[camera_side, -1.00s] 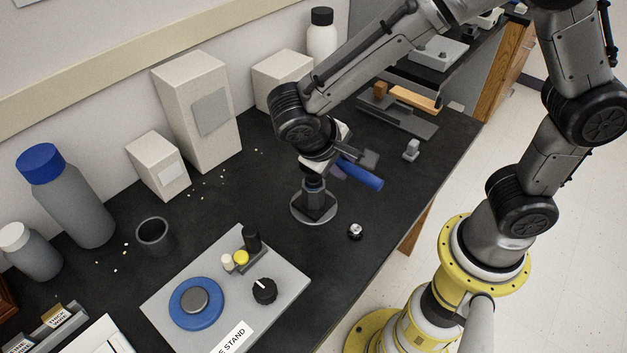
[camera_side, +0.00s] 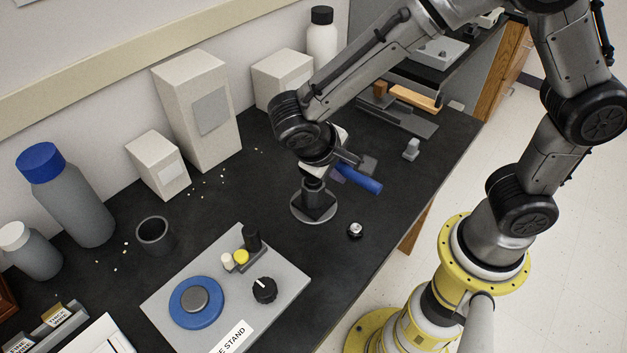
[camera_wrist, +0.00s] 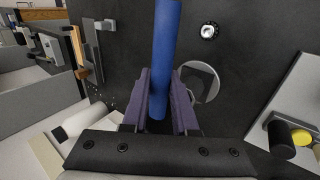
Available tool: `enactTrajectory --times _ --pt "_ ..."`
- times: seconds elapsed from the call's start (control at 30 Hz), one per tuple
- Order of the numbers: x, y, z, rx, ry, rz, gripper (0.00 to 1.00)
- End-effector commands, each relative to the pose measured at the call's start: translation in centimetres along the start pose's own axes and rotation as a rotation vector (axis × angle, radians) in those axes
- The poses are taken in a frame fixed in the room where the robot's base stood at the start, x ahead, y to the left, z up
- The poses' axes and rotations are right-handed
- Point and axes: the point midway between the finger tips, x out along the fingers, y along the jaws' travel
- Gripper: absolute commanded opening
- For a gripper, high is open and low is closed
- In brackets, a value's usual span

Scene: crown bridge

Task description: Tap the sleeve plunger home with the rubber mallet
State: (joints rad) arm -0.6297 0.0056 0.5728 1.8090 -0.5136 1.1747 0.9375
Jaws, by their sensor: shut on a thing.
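My gripper (camera_side: 344,172) is shut on the blue handle (camera_side: 362,181) of the mallet. In the wrist view the handle (camera_wrist: 166,45) lies between the purple finger pads (camera_wrist: 160,105) and runs out of the top edge. In the side view its free end points right and toward the front. The mallet head is not clearly distinguishable. A dark upright part (camera_side: 313,190) stands over a round grey plate (camera_side: 300,213) just left of the gripper. The plate also shows in the wrist view (camera_wrist: 209,85). The plunger cannot be told apart; contact with it is unclear.
A small metal knob-like piece (camera_side: 355,231) lies right of the plate. A grey stand with a blue ring (camera_side: 183,315) and black knob (camera_side: 264,290) is in front. A dark cup (camera_side: 154,235), bottles (camera_side: 65,195) and white boxes (camera_side: 197,115) stand left and behind. Bench between is mostly clear.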

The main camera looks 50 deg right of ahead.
Motion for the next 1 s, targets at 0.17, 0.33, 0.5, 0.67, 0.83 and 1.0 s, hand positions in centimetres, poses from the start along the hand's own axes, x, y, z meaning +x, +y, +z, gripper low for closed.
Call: enactTrajectory --times 0.17,0.33,0.5,0.67,0.83,1.0 --pt "-0.3 0.2 -0.1 0.001 0.002 0.0 0.0" --pt "-0.3 0.2 -0.1 0.001 0.002 0.0 0.0" --pt "-0.8 0.5 -0.1 0.002 0.003 -0.001 0.0" --pt "-2.0 1.3 -0.1 0.003 0.005 -0.002 0.0" --pt "-3.1 2.0 -0.1 0.003 0.003 -0.001 0.0" --pt "-3.6 2.4 -0.1 0.002 0.002 -0.001 0.0"
